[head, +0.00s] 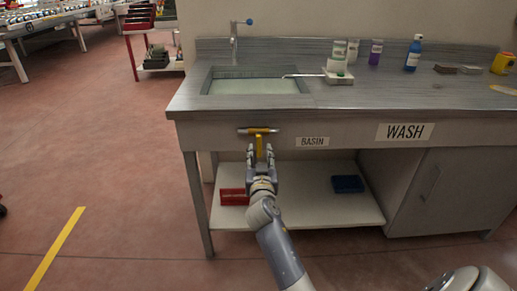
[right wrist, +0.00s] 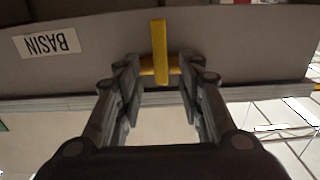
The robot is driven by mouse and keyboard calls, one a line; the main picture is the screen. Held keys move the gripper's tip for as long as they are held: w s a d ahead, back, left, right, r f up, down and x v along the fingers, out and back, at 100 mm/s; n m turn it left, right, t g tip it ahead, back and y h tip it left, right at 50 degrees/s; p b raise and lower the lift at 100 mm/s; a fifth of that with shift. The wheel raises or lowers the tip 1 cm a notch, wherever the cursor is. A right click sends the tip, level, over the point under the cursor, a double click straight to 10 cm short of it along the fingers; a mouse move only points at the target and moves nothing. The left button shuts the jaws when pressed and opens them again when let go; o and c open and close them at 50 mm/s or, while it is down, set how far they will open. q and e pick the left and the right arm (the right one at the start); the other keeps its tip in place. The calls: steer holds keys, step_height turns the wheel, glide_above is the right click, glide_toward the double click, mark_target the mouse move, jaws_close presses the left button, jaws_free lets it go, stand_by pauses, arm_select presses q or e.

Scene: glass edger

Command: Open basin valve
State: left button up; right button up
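The basin valve has a yellow lever handle (head: 259,146) on a short horizontal pipe (head: 247,130) on the bench front, left of the BASIN label (head: 313,142). In the head view the lever hangs down from the pipe. In the right wrist view the yellow lever (right wrist: 160,52) lies between the spread fingers. My right gripper (head: 260,155) is open around the lever's lower part, with a gap visible on both sides in the right wrist view. The basin (head: 255,73) is set in the bench top. My left gripper is not in view.
A grey tap (head: 234,45) with a blue knob stands behind the basin. Bottles, including a blue one (head: 413,56), stand on the bench top (head: 380,93). A red bin (head: 234,197) and a blue bin (head: 347,184) sit on the shelf (head: 300,208) below.

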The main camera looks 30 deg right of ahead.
mark_target(259, 145)
steer(key=shift+x, duration=2.35)
jaws_close()
